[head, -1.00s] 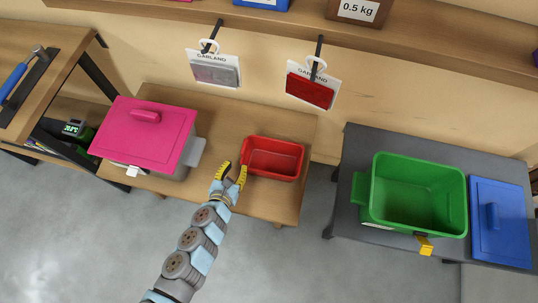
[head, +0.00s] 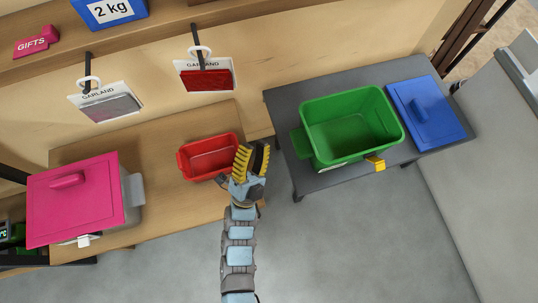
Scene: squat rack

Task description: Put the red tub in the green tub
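The red tub (head: 207,158) is a small open rectangular container, empty, standing on the wooden table. My gripper (head: 251,160) is at the tub's right end, with two yellow-padded fingers apart and a narrow gap between them. The left finger overlaps the tub's right edge in the picture; I cannot tell whether it touches it. Nothing shows between the fingers. The green tub (head: 352,126) is larger, open and empty, and stands on the dark grey table to the right, with a yellow clip (head: 375,163) on its front rim.
A pink-lidded box (head: 75,200) stands on the wooden table (head: 165,215) at the left. A blue lid (head: 427,112) lies right of the green tub on the grey table (head: 290,110). Garland packs (head: 207,76) hang from hooks under the shelf (head: 170,28). A floor gap separates the tables.

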